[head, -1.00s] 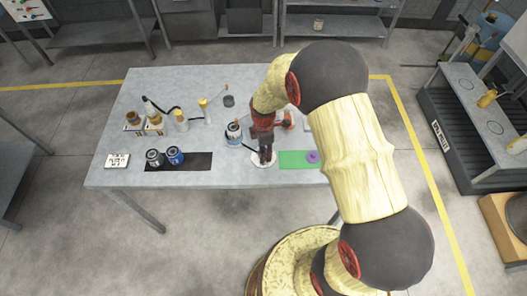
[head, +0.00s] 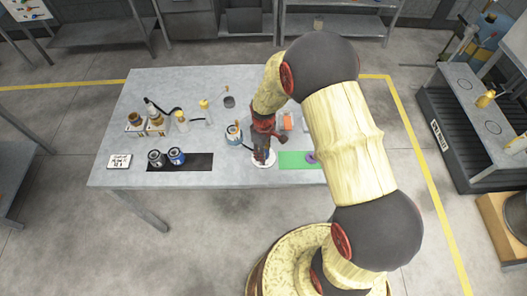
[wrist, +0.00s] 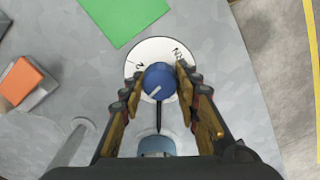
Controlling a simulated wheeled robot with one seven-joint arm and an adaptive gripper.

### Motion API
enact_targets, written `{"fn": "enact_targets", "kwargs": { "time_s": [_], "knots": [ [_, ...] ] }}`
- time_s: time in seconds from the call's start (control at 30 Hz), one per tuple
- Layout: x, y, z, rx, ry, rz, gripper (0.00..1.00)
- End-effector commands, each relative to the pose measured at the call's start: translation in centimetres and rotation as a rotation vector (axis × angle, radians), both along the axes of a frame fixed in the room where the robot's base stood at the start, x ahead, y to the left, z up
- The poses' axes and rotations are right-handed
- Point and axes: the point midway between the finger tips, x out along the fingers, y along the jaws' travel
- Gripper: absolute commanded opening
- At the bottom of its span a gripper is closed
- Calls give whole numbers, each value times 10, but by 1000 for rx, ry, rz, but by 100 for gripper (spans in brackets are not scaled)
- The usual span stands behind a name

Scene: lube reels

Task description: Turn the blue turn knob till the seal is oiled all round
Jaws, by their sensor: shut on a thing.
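The blue turn knob (wrist: 159,78) sits on a round white dial plate (wrist: 150,50) with dark marks near its rim. A short white line shows on the knob's top. My gripper (wrist: 160,84) is shut on the knob, one finger on each side. In the head view my gripper (head: 262,155) hides the knob, and part of the dial plate (head: 263,164) shows below it. A purple ring (head: 311,157), perhaps the seal, lies on the green mat (head: 295,159), partly behind my arm. Oil on it cannot be made out.
A blue-and-white jar (head: 233,137) stands close left of my gripper. An orange block (head: 287,122) lies to the right. Two cans (head: 167,157) stand on a black mat (head: 199,162). Several bottles (head: 157,117) stand at the left. The table's front middle is clear.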

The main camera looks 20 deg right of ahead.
Motion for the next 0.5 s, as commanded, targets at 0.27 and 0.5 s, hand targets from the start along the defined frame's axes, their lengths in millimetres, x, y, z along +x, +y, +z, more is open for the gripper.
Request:
{"fn": "enact_targets", "kwargs": {
  "time_s": [0.27, 0.5],
  "knots": [
    [1, 0, 2, 0, -2, -262, 7],
    [1, 0, 1, 0, -2, -490, 7]
  ]
}}
